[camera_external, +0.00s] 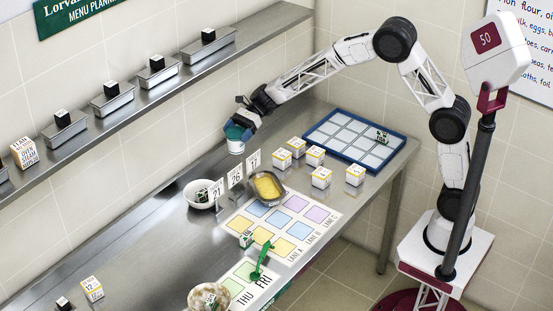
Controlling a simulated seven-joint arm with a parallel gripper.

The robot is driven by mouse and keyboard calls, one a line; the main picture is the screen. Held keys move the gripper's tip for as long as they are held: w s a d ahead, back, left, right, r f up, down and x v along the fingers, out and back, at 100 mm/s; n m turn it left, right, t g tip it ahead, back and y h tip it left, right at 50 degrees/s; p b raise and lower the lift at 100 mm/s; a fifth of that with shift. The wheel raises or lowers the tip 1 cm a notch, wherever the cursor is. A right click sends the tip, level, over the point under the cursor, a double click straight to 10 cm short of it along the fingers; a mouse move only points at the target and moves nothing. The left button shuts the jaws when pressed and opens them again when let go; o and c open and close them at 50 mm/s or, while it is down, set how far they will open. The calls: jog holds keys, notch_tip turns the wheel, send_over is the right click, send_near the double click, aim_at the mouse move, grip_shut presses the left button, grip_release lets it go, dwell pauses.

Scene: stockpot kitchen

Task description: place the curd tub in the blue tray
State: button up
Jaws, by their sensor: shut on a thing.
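The curd tub, seemingly the small tub with a teal upper part and white lower part (235,146), is at the back of the steel counter. My gripper (240,124) is shut on its upper part, and the dark fingers hide some of it. The tub looks upright; I cannot tell whether its base touches the counter. The blue tray (318,123) lies flat at the counter's far right end, to the right of the tub. It has a blue rim and pale compartments. A small dark green and white block (382,137) sits in its right part; the other compartments look empty.
Several white boxes with yellow bands (321,177) stand in front of the tray. A metal pan with yellow contents (267,187), numbered cards (235,176) and a white bowl (199,194) stand nearer. A coloured lane mat (305,240) lies in front. A wall shelf (180,85) runs behind.

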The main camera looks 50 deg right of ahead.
jog(key=s+d+m+t, duration=0.1)
jog(key=s+d, duration=0.4)
jog(key=d, duration=0.4)
jog(key=s+d+f+m+t, duration=0.1)
jog(key=s+d, duration=0.4)
jog(key=d, duration=0.4)
jog(key=s+d+m+t, duration=0.1)
jog(key=s+d, duration=0.3)
jog(key=d, duration=0.5)
jog(key=s+d+f+m+t+h, duration=0.1)
jog(key=s+d, duration=0.5)
jog(key=s, duration=0.5)
jog(key=s+d+f+m+t, duration=0.1)
jog(key=s+d, duration=0.5)
jog(key=s, duration=0.6)
jog(key=shift+f+m+t+h, duration=0.4)
jog(key=shift+f+t, duration=0.25)
jog(key=shift+t, duration=0.05)
jog(key=shift+w, duration=0.15)
jog(key=w+d+f, duration=0.1)
jog(key=w+d, duration=0.1)
jog(key=w, duration=1.3)
jog(key=shift+w+d+f, duration=0.2)
jog(key=shift+w+f, duration=0.05)
jog(key=shift+w, duration=0.1)
jog(key=shift+f, duration=1.75)
